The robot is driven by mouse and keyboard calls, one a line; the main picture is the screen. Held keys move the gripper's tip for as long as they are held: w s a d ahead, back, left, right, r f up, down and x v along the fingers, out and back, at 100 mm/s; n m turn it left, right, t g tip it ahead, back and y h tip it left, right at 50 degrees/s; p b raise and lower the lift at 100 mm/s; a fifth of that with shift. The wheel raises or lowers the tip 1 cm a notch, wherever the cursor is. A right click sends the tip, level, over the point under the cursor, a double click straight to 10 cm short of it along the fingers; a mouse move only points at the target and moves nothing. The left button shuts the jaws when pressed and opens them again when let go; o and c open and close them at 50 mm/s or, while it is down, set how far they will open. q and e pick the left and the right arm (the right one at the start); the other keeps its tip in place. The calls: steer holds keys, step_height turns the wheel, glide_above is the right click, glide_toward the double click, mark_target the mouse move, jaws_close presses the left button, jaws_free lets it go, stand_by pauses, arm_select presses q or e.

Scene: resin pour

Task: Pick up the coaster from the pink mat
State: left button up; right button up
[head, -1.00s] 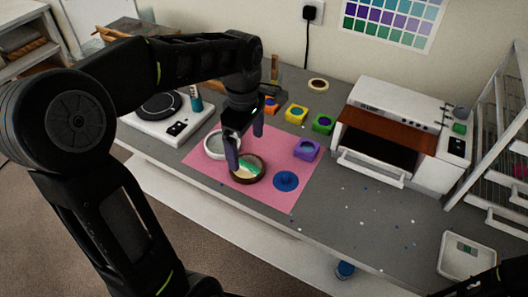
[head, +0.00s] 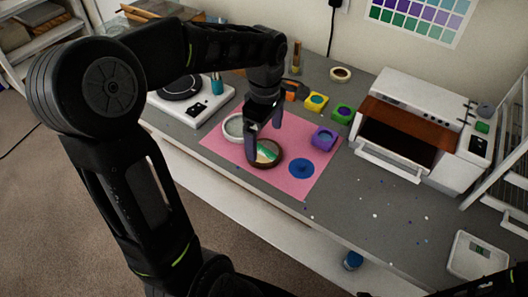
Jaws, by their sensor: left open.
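The coaster (head: 267,153) is a round disc with a dark brown rim and a cream and green face. It lies on the pink mat (head: 223,151), near the mat's front edge. My left gripper (head: 265,141) is open and points down over the coaster. One finger is at the coaster's left edge and hides part of the rim; the other is beyond its far side. I cannot tell whether either finger touches it. A black part of my right side shows at the bottom right corner, with no gripper to make out.
A white round dish (head: 233,126), a blue disc (head: 301,168) and a purple block (head: 323,138) are close around the coaster. Yellow (head: 316,102) and green (head: 342,114) blocks stand behind. A white oven (head: 424,125) is at right. Specks dot the counter between.

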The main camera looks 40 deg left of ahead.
mark_target(265, 152)
arm_select(q)
step_height(265, 152, down, 5)
steer(key=shift+f+p, duration=0.1)
steer(key=shift+p, duration=0.55)
steer(key=shift+d, duration=0.1)
steer(key=shift+c, duration=0.4)
steer(key=c, duration=1.2)
steer(key=shift+o, duration=0.2)
steer(key=shift+w, duration=0.1)
step_height(265, 152, up, 10)
steer(key=b, duration=0.1)
